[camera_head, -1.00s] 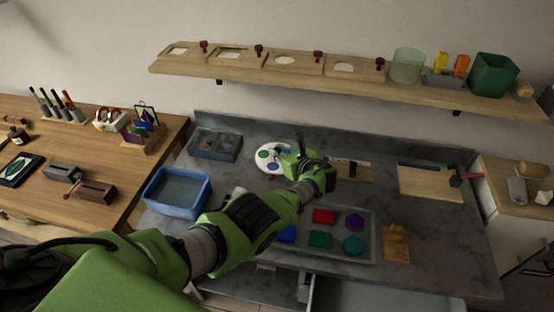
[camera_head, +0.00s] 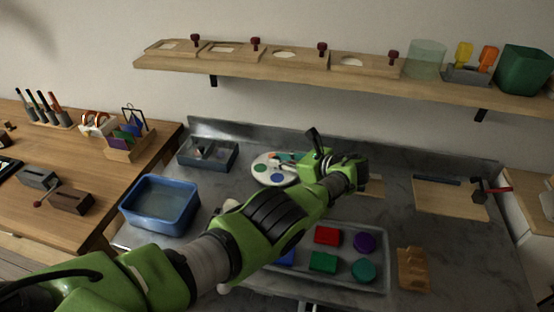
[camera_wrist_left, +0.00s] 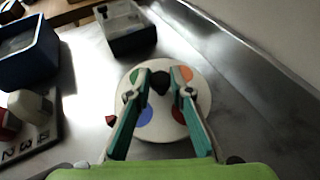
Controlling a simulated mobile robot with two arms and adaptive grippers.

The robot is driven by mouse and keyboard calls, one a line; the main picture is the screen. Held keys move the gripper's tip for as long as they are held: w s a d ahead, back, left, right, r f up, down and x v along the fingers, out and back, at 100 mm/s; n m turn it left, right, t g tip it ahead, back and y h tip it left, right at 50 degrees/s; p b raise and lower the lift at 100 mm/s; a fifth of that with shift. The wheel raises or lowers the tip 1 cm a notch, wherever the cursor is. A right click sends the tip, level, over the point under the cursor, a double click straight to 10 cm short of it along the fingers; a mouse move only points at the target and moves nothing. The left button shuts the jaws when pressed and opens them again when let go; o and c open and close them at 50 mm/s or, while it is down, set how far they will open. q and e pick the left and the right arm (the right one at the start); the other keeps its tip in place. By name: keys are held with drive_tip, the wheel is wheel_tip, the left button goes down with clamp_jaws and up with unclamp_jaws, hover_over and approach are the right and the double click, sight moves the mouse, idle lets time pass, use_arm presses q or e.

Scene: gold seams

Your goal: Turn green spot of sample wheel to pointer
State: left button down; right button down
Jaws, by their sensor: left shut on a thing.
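The sample wheel is a white disc (camera_head: 262,176) on the grey worktop, partly covered by my left gripper. In the left wrist view the disc (camera_wrist_left: 163,145) carries a green spot (camera_wrist_left: 136,76) at upper left, an orange one at upper right, a blue one at lower left and a red one at lower right. My left gripper (camera_wrist_left: 162,78) is shut on the dark knob (camera_wrist_left: 160,84) at the wheel's middle, one finger on each side. A small dark red point, apparently the pointer (camera_wrist_left: 111,121), sits at the disc's left edge, nearer the blue spot than the green. My right gripper is not in view.
A grey box (camera_head: 208,154) stands behind left of the wheel, a blue tub (camera_head: 160,204) further left. A tray (camera_head: 375,286) of coloured blocks lies in front. A shelf (camera_head: 300,75) runs along the wall above.

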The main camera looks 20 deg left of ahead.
use_arm(q)
drive_tip(key=c, duration=1.8)
unclamp_jaws()
drive_tip(key=shift+w+r, duration=0.1)
drive_tip(key=shift+r, duration=0.1)
drive_tip(key=shift+f, duration=0.1)
drive_tip(key=shift+v, duration=3.7)
drive_tip(key=shift+c, duration=0.4)
